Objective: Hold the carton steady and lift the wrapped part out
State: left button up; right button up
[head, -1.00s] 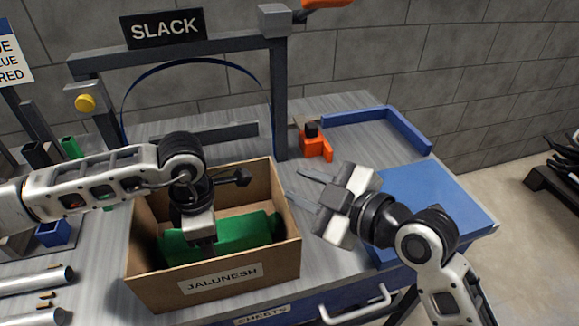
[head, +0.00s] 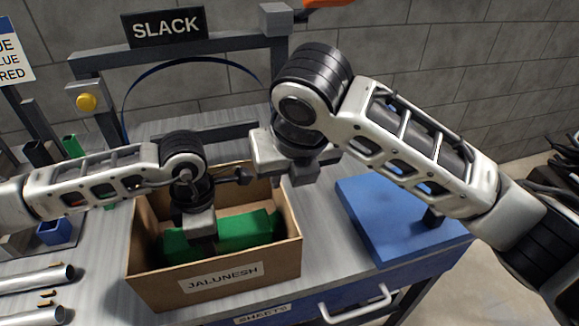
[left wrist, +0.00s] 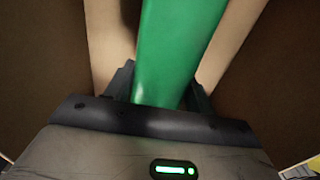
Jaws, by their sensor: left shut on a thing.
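The open brown carton (head: 165,293), labelled JALUNESH, stands on the bench. The green wrapped part (head: 245,231) lies inside it. My left gripper (head: 206,238) reaches down into the carton and is shut on the wrapped part; the left wrist view shows the green part (left wrist: 172,55) between its fingers (left wrist: 160,88). My right gripper (head: 303,175) is above and beside the carton's right rear corner, apart from the wrapped part. Its fingertips do not show clearly, so I cannot tell its opening.
A grey frame (head: 75,68) with a SLACK sign (head: 167,28) stands behind the carton. Metal tubes (head: 35,282) and a blue bin (head: 54,230) are at the left.

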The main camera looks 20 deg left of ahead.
jog(key=x, duration=1)
jog(key=shift+a+f, duration=0.1)
jog(key=shift+f, duration=0.05)
grip_shut()
pick_arm(q)
jog(key=shift+r, duration=0.15)
dwell(0.6)
